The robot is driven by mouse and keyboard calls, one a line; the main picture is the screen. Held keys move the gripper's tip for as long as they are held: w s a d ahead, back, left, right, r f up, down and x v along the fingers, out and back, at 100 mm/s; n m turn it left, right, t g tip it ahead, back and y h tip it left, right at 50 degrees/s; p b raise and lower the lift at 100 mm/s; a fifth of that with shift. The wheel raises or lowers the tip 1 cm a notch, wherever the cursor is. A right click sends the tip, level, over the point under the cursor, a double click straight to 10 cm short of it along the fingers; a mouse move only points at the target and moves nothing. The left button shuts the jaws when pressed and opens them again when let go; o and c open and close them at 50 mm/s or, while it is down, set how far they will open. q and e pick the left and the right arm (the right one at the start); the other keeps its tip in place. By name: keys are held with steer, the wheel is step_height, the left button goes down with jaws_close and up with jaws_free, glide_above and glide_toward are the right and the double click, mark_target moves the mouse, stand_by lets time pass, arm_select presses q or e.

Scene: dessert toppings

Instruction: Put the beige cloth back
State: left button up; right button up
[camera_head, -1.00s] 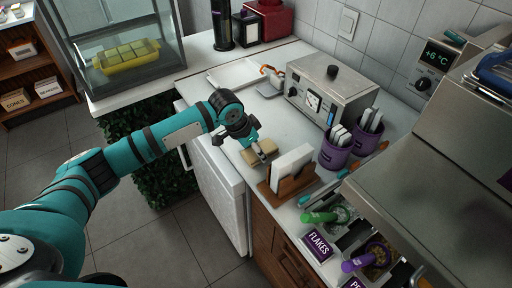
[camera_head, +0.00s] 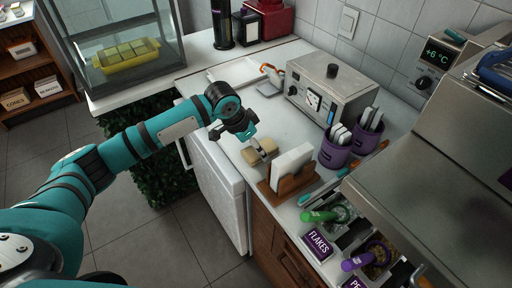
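The beige cloth (camera_head: 263,156) lies folded on the white counter, just left of a wooden holder with white cards. My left gripper (camera_head: 238,138) is above and beside the cloth, at its upper left in the head view. Its fingers look spread apart, one toward the left and one reaching down near the cloth. I cannot tell whether that fingertip touches the cloth. A darker strip shows across the middle of the cloth. My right gripper is not in view.
The wooden card holder (camera_head: 290,174) stands close to the cloth. Behind are a metal machine (camera_head: 328,92), purple cups (camera_head: 337,151) with white-handled tools, and a white tray (camera_head: 243,71). Topping containers with scoops (camera_head: 322,216) are at the lower right. The counter above the cloth is mostly clear.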

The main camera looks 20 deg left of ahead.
arm_select(q)
steer(key=v, duration=1)
steer(key=shift+r, duration=0.1)
